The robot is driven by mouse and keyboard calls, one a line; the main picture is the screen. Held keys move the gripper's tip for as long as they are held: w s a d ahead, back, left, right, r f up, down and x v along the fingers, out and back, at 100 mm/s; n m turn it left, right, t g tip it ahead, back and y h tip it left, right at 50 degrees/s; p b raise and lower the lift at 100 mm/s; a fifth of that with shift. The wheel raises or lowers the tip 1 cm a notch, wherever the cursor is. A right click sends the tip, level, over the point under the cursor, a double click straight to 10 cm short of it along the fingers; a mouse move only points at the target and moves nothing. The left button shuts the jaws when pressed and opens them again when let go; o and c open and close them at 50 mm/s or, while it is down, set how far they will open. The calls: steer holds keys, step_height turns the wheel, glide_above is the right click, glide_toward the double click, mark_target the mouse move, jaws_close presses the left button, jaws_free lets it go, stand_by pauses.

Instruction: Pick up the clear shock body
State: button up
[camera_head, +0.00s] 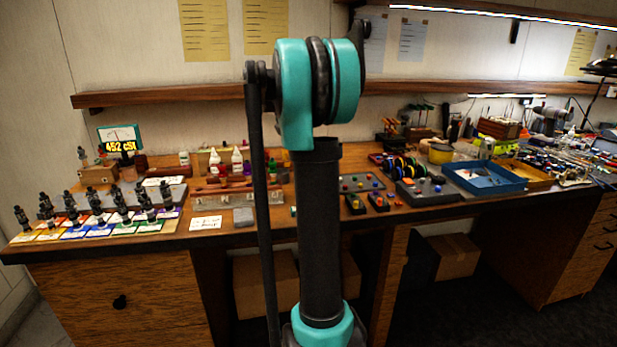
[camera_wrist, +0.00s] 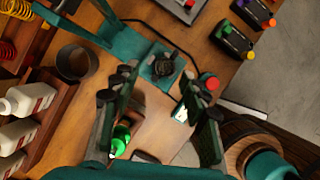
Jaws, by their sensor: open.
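I cannot pick out a clear shock body with certainty in either view. Several dark, upright shock-like parts (camera_head: 97,207) stand on coloured cards at the left end of the bench in the head view. In the wrist view my gripper (camera_wrist: 157,84) is open, its two dark fingers spread apart above the wooden bench with nothing held between them. A small green translucent item (camera_wrist: 121,136) shows beside the left finger, partly hidden by it. A teal fixture (camera_wrist: 160,63) with a black knob lies beyond the fingertips. My arm hides the middle of the bench in the head view.
A red button (camera_wrist: 208,81) is near the right finger. White bottles (camera_wrist: 30,98) and a dark round cup (camera_wrist: 77,62) stand left in the wrist view; knobbed boxes (camera_wrist: 232,39) lie upper right. A blue tray (camera_head: 484,178) and wooden shelf (camera_head: 170,95) show in the head view.

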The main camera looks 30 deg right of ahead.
steer(key=x, duration=0.3)
steer(key=s+x, duration=0.1)
steer(key=x, duration=0.1)
steer(key=shift+f, duration=0.15)
steer(key=shift+c, duration=0.4)
jaws_close()
